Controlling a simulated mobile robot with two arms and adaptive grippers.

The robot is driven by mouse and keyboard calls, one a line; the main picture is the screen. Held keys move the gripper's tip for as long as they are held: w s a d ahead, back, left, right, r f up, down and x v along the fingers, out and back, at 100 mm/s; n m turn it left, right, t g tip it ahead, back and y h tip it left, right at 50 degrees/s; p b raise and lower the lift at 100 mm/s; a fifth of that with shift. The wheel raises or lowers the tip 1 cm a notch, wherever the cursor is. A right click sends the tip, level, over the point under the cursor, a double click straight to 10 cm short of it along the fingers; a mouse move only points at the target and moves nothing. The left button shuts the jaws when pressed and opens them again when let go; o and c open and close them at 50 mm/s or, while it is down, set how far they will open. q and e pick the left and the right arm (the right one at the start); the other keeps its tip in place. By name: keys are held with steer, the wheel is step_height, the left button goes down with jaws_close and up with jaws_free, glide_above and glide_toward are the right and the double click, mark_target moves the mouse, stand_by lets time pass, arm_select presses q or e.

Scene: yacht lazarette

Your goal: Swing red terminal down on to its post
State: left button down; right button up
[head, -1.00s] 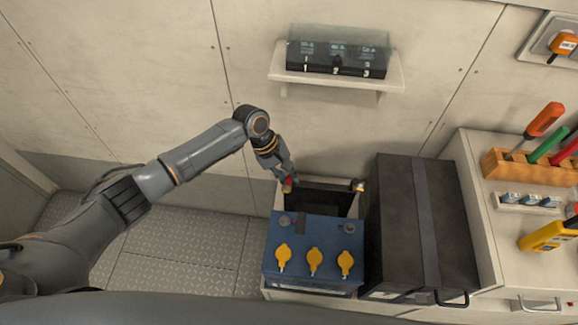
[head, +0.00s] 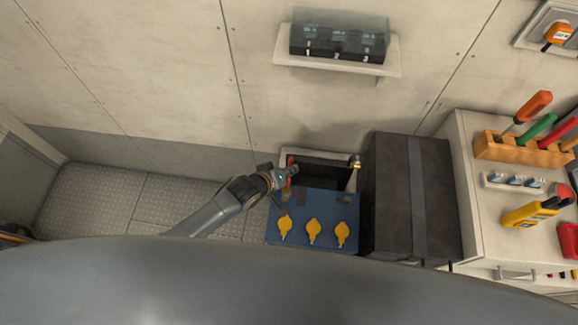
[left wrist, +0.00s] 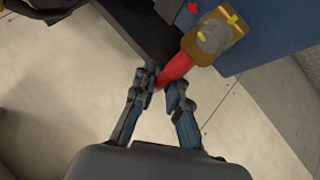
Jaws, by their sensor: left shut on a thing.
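The blue battery (head: 325,228) has yellow caps and sits in an open-topped box. My left gripper (head: 290,174) is at the battery's back left corner, shut on the red terminal's sleeve (head: 290,161). In the left wrist view the fingers (left wrist: 167,85) close around the red sleeve (left wrist: 173,70). The terminal's brass clamp (left wrist: 234,42) lies beyond them, with a grey round post (left wrist: 213,36) showing in its middle and a red plus mark on the battery beside it. I cannot tell how low the clamp sits on the post. My right gripper is not in view.
A second brass terminal (head: 356,162) sits at the box's back right corner. A large black case (head: 395,195) stands close on the right. A wall shelf (head: 345,62) holds a switch unit above. The tool counter (head: 480,210) is further right. The floor (head: 110,192) at left is clear.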

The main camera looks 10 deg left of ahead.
arm_select(q)
steer(key=shift+s+f+t+b, duration=0.2)
steer(key=shift+f+t+b, duration=0.1)
steer(key=shift+t, duration=0.1)
stand_by(0.3)
steer(key=c, duration=1.4)
jaws_free()
steer(key=shift+o, duration=0.2)
steer(key=v, duration=1.2)
